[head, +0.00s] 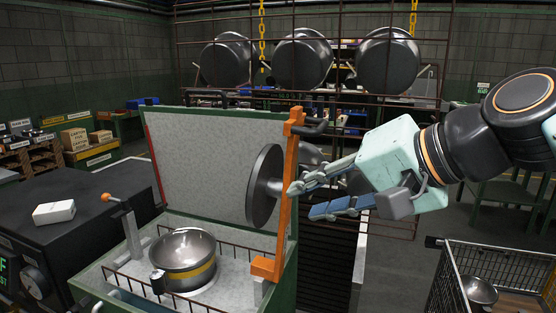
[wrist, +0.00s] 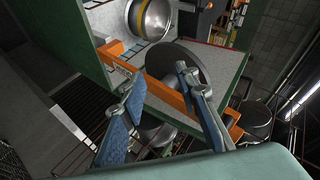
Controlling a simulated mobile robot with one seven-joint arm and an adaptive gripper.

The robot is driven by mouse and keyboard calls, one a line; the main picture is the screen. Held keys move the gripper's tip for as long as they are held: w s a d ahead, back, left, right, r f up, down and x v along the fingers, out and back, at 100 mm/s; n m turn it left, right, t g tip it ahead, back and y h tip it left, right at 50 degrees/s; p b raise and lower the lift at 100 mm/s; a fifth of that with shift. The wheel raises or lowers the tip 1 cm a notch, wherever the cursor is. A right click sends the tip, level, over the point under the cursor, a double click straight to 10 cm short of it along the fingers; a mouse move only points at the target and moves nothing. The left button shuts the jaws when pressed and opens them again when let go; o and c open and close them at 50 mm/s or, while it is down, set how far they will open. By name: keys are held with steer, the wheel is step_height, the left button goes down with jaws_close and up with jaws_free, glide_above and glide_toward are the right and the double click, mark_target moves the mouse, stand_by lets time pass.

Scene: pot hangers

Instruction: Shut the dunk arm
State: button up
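The dunk arm is an orange bar (head: 287,195) standing upright at the right edge of the green-walled tank (head: 285,290). A dark round disc (head: 263,187) is mounted on it, facing left. In the wrist view the orange bar (wrist: 165,95) crosses beyond my fingers, with the grey disc (wrist: 178,62) behind it. My gripper (head: 308,200) is open on the right side of the bar, its fingertips close to it; it also shows in the wrist view (wrist: 160,88). I cannot tell whether a finger touches the bar. A steel pot (head: 184,262) with a yellow band sits in the tank.
A dark cabinet (head: 75,235) with a white box (head: 54,212) stands left of the tank. A wire cart (head: 500,262) holding a pot (head: 479,290) is at the lower right. Several large pots hang on a rack behind, including one (head: 302,62) in the middle.

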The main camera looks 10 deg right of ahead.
mark_target(321, 123)
steer(key=w+d+r+m+t+y+b, duration=0.35)
steer(key=d+r+m+b, duration=0.2)
steer(key=d+r, duration=0.45)
steer(key=shift+n+t, duration=0.45)
steer(key=x, duration=0.3)
steer(key=b+x, duration=0.1)
steer(key=x, duration=0.2)
steer(key=f+x, duration=0.1)
steer(key=x, duration=0.3)
steer(key=shift+d+b, duration=0.2)
steer(key=shift+b, duration=0.2)
steer(key=shift+c, duration=0.6)
jaws_close()
